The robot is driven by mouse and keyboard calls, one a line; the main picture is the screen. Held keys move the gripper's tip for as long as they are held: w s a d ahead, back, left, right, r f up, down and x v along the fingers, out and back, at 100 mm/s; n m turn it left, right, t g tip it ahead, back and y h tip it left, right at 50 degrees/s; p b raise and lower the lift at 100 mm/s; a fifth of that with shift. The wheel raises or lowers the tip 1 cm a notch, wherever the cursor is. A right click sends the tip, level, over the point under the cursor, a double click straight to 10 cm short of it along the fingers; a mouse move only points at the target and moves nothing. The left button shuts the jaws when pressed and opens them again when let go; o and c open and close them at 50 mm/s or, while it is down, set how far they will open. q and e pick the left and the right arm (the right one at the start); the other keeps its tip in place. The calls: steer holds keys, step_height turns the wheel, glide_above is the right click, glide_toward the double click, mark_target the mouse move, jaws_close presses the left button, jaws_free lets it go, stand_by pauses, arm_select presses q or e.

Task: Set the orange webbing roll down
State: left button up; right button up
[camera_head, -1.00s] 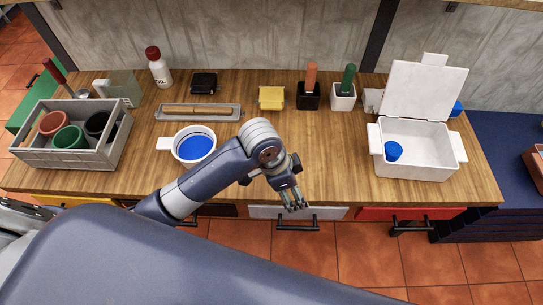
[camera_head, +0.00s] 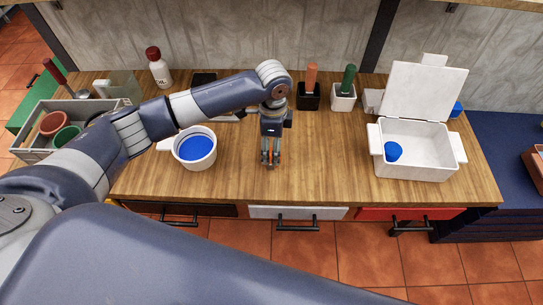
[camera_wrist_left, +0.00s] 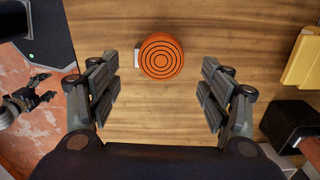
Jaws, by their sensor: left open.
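The orange webbing roll (camera_wrist_left: 161,56) lies on the wooden worktop, its ringed face toward the left wrist camera. A small pale tab shows at its side. My left gripper (camera_wrist_left: 165,85) is open, with its fingers on either side of the roll and apart from it in this view. In the head view my left gripper (camera_head: 270,164) points down at the worktop's middle, and only a bit of orange shows at its fingers. A dark gripper (camera_wrist_left: 28,102), seemingly my right one, shows over the floor at the left of the wrist view; its opening is unclear.
A white pot with blue contents (camera_head: 195,148) stands left of the left gripper. A black brush holder (camera_head: 308,97) and white one (camera_head: 343,98) stand behind. An open white box (camera_head: 414,160) is right. The wood between gripper and box is clear.

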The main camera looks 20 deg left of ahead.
mark_target(271, 155)
arm_select(q)
steer(key=f, duration=0.2)
steer(key=f+p, duration=0.1)
steer(key=f, duration=0.2)
steer(key=shift+a+f, duration=0.2)
steer(key=shift+f, duration=0.15)
steer(key=shift+c, duration=0.6)
steer(key=c, duration=1.1)
steer(key=shift+r, duration=0.15)
steer(key=shift+c, duration=0.2)
